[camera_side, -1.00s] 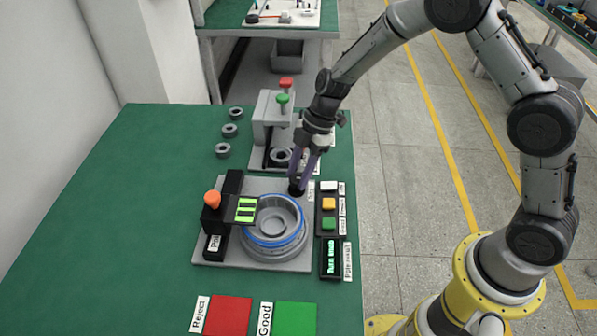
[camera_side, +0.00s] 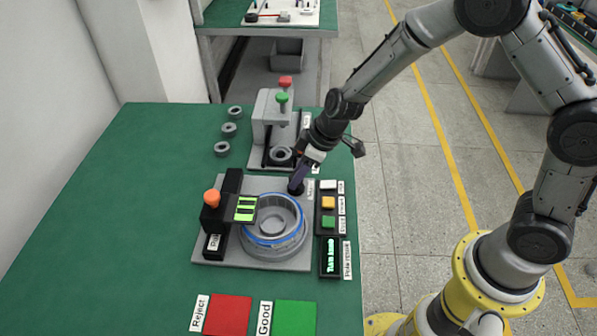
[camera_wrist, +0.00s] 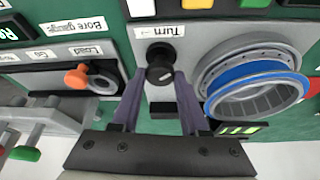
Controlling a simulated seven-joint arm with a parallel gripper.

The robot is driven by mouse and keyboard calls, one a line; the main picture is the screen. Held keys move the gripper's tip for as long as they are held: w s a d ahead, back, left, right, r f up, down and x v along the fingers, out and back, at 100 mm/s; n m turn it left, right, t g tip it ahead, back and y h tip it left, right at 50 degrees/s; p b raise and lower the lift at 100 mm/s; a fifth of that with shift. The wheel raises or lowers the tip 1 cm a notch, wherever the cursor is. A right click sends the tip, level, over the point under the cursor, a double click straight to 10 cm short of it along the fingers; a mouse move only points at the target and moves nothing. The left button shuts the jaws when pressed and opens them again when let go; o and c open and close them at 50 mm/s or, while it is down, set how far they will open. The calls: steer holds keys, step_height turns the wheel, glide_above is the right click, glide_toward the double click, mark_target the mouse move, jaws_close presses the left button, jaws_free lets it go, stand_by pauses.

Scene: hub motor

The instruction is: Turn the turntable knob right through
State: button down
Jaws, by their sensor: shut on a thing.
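The black turntable knob (camera_wrist: 160,70) stands on the grey fixture plate beside a label reading "Turn". My gripper (camera_wrist: 158,82) is shut on the knob, with its purple fingers on either side of it. In the side view my gripper (camera_side: 297,188) reaches the knob at the back right corner of the plate, and the fingers mostly hide the knob. The turntable (camera_side: 273,226) is a round grey ring with a blue band, in front of the knob. It also shows at right in the wrist view (camera_wrist: 254,92).
White, yellow and green buttons (camera_side: 328,203) line the plate's right side. An orange-knobbed black unit (camera_side: 211,198) stands left of the turntable. A grey press with red and green knobs (camera_side: 270,120) stands behind. Red (camera_side: 229,314) and green (camera_side: 296,318) pads lie in front. The table's left is clear.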

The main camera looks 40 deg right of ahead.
steer(key=shift+a+m+h, duration=0.1)
steer(key=shift+m+h, duration=0.3)
steer(key=shift+m, duration=0.7)
steer(key=shift+m+t+h, duration=0.3)
steer(key=shift+m, duration=0.4)
steer(key=shift+c, duration=2.1)
jaws_free()
steer(key=shift+r, duration=0.1)
steer(key=v, duration=1.3)
steer(key=shift+s+r, duration=0.15)
steer(key=shift+r, duration=0.15)
